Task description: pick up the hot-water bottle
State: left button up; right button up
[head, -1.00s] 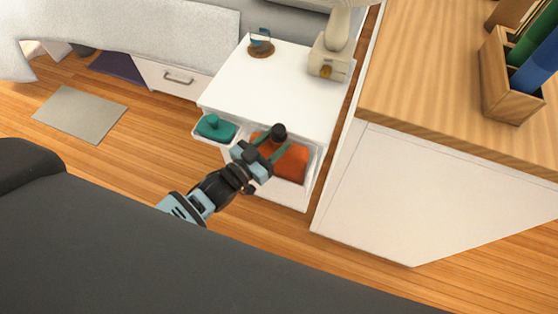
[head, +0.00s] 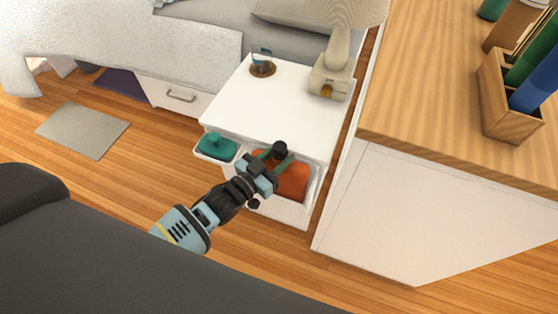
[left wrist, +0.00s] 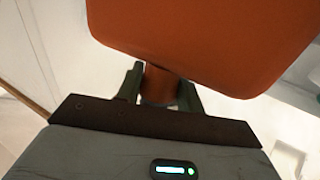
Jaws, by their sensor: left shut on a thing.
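The hot-water bottle (head: 292,182) is orange with a dark cap. In the head view it is in the open white compartment at the front of the nightstand. My left gripper (head: 272,163) is at its cap end, with green fingers on either side of the neck. In the left wrist view the fingers (left wrist: 160,88) are shut on the orange neck, and the bottle's broad body (left wrist: 205,35) fills the top. The gripper hides part of the bottle in the head view. I cannot tell whether it touches the compartment's bottom. My right gripper is not in view.
The white nightstand (head: 275,105) carries a lamp (head: 335,60) and a small brown-based ornament (head: 262,66). A teal object (head: 216,146) sits in a small white tray left of the bottle. A wood-topped cabinet (head: 420,110) stands close on the right. Wooden floor (head: 130,185) is open at left.

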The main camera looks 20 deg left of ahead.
pick_arm(q)
notch_tip(320, 180, up, 28)
jog(key=p, duration=0.5)
jog(key=shift+f, duration=0.15)
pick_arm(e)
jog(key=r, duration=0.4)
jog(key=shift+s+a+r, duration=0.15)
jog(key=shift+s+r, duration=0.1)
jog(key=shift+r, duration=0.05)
pick_arm(q)
notch_tip(320, 180, up, 16)
jog(key=p, duration=1.3)
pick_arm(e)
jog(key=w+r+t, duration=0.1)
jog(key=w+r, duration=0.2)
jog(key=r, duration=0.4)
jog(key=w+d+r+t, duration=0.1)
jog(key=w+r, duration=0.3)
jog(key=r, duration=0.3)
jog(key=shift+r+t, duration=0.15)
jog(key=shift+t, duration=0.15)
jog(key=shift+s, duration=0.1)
